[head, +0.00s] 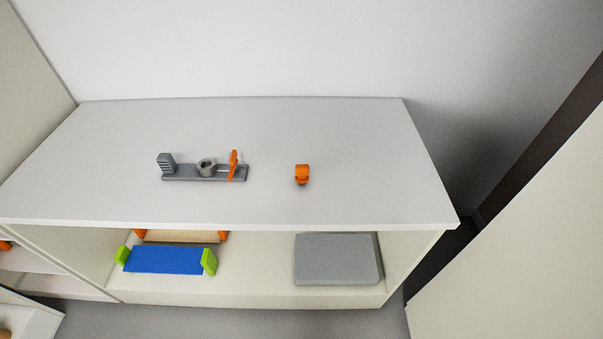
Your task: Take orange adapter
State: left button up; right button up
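A small orange adapter (302,172) stands on the white bench top (360,140), right of the middle. A darker grey part shows at its bottom. To its left lies a grey fixture (190,173) with a ribbed upright block at its left end, a grey ring (206,167) near its middle and an orange piece (233,165) near its right end. The adapter stands apart from the fixture. Neither of my grippers shows in the head view.
Below the bench top, an open shelf holds a blue tray with green ends (165,260), an orange-ended tray (180,236) behind it and a grey box (337,260). A wall stands behind the bench. The bench top around the adapter is clear.

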aim_at(302, 171)
jog(key=i+j+z, duration=0.1)
jog(key=j+z, duration=0.25)
jog(key=j, duration=0.4)
jog(key=j+z, duration=0.3)
jog(key=j, duration=0.45)
